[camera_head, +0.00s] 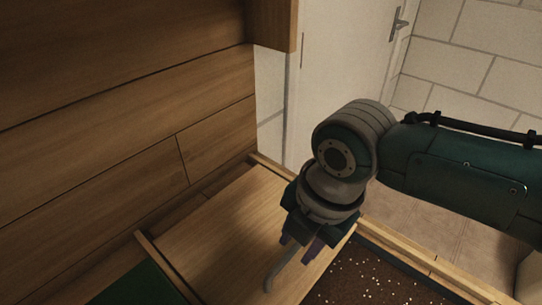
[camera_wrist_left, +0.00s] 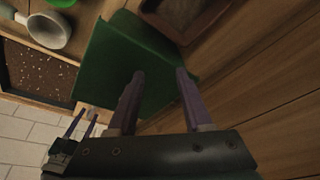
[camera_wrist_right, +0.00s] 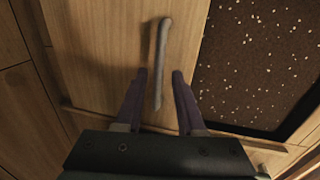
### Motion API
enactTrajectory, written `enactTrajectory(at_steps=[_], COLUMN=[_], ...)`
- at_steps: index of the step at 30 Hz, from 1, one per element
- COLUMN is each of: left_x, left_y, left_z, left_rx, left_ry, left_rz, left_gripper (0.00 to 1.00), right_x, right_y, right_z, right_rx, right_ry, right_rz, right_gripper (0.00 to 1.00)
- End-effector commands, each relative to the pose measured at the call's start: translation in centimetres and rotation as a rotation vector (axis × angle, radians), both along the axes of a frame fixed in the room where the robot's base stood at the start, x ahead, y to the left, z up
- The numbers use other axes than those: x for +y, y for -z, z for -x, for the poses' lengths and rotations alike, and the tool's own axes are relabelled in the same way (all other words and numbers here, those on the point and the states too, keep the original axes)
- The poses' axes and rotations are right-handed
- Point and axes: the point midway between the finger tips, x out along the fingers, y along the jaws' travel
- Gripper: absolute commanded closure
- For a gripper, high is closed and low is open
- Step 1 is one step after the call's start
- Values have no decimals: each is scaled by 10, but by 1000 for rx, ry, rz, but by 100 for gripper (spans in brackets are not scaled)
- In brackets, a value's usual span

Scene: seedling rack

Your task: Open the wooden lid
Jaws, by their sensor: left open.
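The wooden lid (camera_head: 215,235) is a pale flat board lying against the panelled wall, and it looks shut. A grey bar handle (camera_head: 281,271) is fixed on it. My right gripper (camera_head: 296,252) is over the lid at the handle. In the right wrist view, its two purple fingers (camera_wrist_right: 158,72) are apart, with the lower part of the handle (camera_wrist_right: 162,50) showing between them; I cannot tell whether they touch it. My left gripper (camera_wrist_left: 159,72) is open and empty above a green surface (camera_wrist_left: 120,55); it is out of the head view.
A dark tray of speckled soil (camera_head: 365,277) lies right of the lid. The wooden wall (camera_head: 110,120) is close behind the lid.

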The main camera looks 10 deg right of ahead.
Motion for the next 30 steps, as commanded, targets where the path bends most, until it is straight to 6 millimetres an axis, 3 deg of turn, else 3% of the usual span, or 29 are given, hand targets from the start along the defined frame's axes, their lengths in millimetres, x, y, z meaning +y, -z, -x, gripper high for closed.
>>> enactTrajectory(at_steps=[11,24,30], left_x=[0,0,0], left_y=[-3,-24,-26], left_z=[0,0,0], left_rx=[1,1,0], left_ry=[0,0,-1], left_rz=[0,0,0], left_gripper=[50,50,50], right_x=[1,-9,-11], right_y=[-7,-81,-97], right_z=[0,12,15], right_rx=[-3,-3,-1], right_ry=[-1,-2,0], right_rz=[-3,-2,-1], right_gripper=[55,55,55])
